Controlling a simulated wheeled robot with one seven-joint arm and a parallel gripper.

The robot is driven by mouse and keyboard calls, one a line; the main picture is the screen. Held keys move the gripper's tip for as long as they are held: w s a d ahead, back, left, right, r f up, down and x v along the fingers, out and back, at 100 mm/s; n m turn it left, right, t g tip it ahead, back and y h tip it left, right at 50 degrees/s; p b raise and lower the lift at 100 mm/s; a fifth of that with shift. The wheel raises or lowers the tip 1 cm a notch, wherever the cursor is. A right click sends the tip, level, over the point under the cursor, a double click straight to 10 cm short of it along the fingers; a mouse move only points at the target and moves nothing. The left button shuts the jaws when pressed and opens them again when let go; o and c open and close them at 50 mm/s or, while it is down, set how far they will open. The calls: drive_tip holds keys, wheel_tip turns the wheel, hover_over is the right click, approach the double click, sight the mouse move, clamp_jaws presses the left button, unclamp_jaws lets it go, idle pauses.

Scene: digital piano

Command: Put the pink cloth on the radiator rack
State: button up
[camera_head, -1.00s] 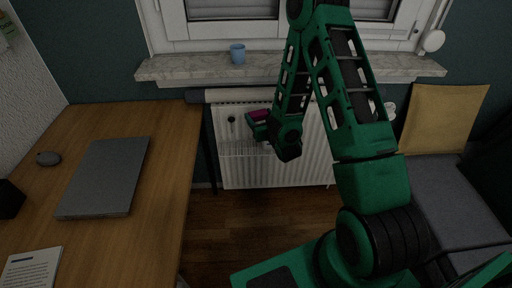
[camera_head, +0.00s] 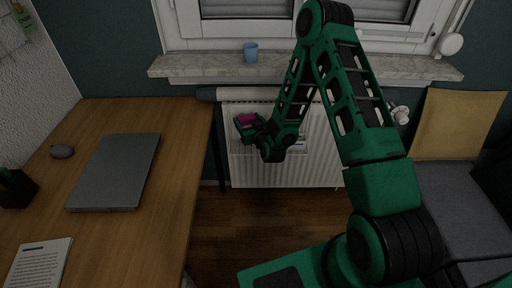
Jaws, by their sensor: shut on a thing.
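My gripper (camera_head: 248,124) is at the front of the white radiator (camera_head: 240,171), near its upper left part. It is shut on the pink cloth (camera_head: 246,118), of which only a small patch shows between the fingers. The radiator rack (camera_head: 297,151) is a thin white rack on the radiator's front, just below and to the right of my gripper. My arm hides much of the rack and the radiator's middle. I cannot tell whether the cloth touches the rack.
A desk (camera_head: 176,190) with a closed laptop (camera_head: 117,170) stands at the left. A window sill (camera_head: 200,66) with a blue cup (camera_head: 250,52) juts out above the radiator. A grey seat (camera_head: 447,200) with a yellow cushion (camera_head: 457,124) is at the right. The floor before the radiator is clear.

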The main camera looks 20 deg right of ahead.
sight(248, 150)
wheel_tip(248, 150, down, 15)
idle(0.6)
drive_tip(key=o, duration=1.1)
drive_tip(key=shift+c, duration=0.2)
